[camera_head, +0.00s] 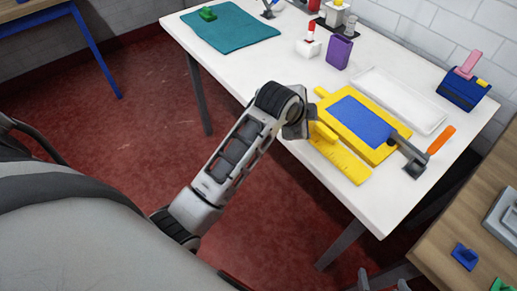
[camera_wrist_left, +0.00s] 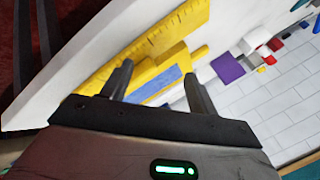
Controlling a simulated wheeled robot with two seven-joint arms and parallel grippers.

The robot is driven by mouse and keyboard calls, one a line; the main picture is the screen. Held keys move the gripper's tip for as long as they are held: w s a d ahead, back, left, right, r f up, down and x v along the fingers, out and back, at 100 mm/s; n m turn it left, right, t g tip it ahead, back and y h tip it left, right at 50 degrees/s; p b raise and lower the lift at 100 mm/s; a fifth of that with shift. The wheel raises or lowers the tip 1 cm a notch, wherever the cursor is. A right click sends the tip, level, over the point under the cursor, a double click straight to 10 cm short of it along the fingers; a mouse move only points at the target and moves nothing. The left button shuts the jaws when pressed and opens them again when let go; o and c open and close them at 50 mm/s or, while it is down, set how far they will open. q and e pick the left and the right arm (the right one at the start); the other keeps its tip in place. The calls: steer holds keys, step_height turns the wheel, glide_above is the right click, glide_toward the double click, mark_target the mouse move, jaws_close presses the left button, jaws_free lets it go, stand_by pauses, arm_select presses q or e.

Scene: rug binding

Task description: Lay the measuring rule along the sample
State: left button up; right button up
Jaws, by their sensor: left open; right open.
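The yellow measuring rule (camera_head: 345,162) lies flat near the table's front edge, with a raised yellow grip (camera_head: 322,132); it also shows in the left wrist view (camera_wrist_left: 185,28). Behind it, apart by a narrow gap, is a yellow board bearing a blue panel (camera_head: 360,120), which looks like the sample. My left gripper (camera_wrist_left: 157,82) is open and empty, its fingers pointing toward the rule and its grip; in the head view its fingers are mostly hidden behind my wrist. My right gripper (camera_head: 384,283) is only partly visible at the bottom edge, open and empty.
A grey clamp-like tool (camera_head: 415,168) stands at the board's right corner, near an orange handle (camera_head: 441,139). A white tray (camera_head: 402,98), a purple block (camera_head: 339,52) and a blue holder (camera_head: 463,90) stand behind. A teal mat (camera_head: 235,32) lies at the far left.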

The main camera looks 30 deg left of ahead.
arm_select(q)
steer(key=s+f+n, duration=0.3)
steer(key=s+f, duration=0.1)
steer(key=s, duration=0.3)
steer(key=s+f+n+t+h, duration=0.1)
steer(key=s+f+n, duration=0.3)
steer(key=s, duration=0.3)
steer(key=s+f+n, duration=0.3)
steer(key=s+f, duration=0.2)
steer(key=s, duration=0.3)
steer(key=shift+n+t, duration=0.3)
steer(key=shift+t, duration=0.1)
